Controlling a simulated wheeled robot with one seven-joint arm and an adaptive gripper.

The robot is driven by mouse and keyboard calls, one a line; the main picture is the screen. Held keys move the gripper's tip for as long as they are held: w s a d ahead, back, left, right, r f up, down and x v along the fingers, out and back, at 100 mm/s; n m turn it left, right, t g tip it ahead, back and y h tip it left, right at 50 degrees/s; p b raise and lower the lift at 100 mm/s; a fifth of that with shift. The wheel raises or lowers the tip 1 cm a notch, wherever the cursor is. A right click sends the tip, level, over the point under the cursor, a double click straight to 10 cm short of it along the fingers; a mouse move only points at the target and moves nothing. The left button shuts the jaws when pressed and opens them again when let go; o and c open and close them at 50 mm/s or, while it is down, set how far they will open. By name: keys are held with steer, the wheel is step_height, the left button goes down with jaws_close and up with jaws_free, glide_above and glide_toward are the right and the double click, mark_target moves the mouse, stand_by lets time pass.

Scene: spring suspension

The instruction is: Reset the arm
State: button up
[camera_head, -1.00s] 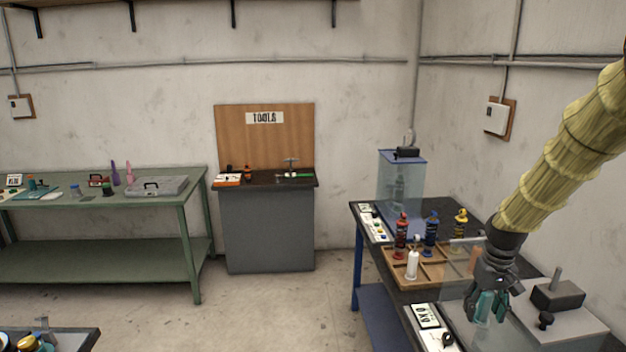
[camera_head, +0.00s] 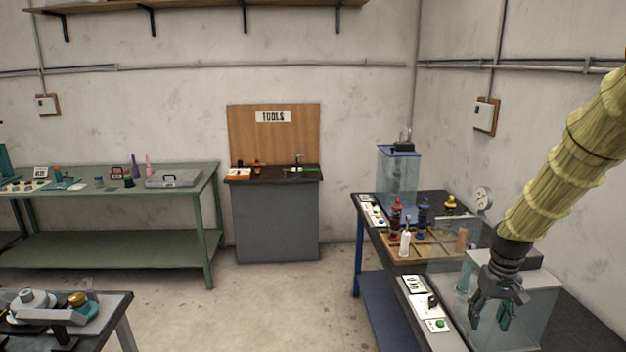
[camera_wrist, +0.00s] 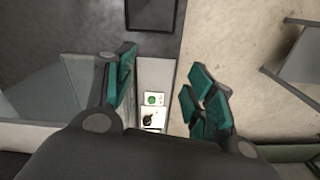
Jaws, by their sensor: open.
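My gripper (camera_head: 492,312) hangs at the end of my yellow-sleeved arm at the right of the head view, pointing down. Its teal-padded fingers are apart with nothing between them. It appears in front of a clear box (camera_head: 535,300) on the right-hand bench. In the wrist view my gripper (camera_wrist: 160,95) shows both fingers spread. Between them, below, lies a panel with a black knob and a green button (camera_wrist: 152,99).
The right bench holds a wooden tray (camera_head: 412,256) with red, blue and yellow spring units, a tall clear tank (camera_head: 398,172), and a dial gauge (camera_head: 483,199). A green bench (camera_head: 110,200) and grey tool cabinet (camera_head: 277,220) stand at the back. The floor between is clear.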

steer(key=s+a+f, duration=0.4)
steer(key=f, duration=0.4)
steer(key=s+a+f, duration=0.3)
steer(key=s+f, duration=0.2)
steer(key=f, duration=0.3)
steer(key=s+a+f, duration=0.4)
steer(key=f, duration=0.4)
steer(key=s+a+f, duration=0.3)
steer(key=s, duration=0.5)
steer(key=s+a+f+n, duration=0.1)
steer(key=s+a+f, duration=0.2)
steer(key=s, duration=0.6)
steer(key=s+a+f, duration=0.3)
steer(key=s+a, duration=0.1)
steer(key=s, duration=0.4)
step_height(320, 180, down, 11)
steer(key=b, duration=1)
steer(key=shift+d+b, duration=0.2)
steer(key=shift+b, duration=0.15)
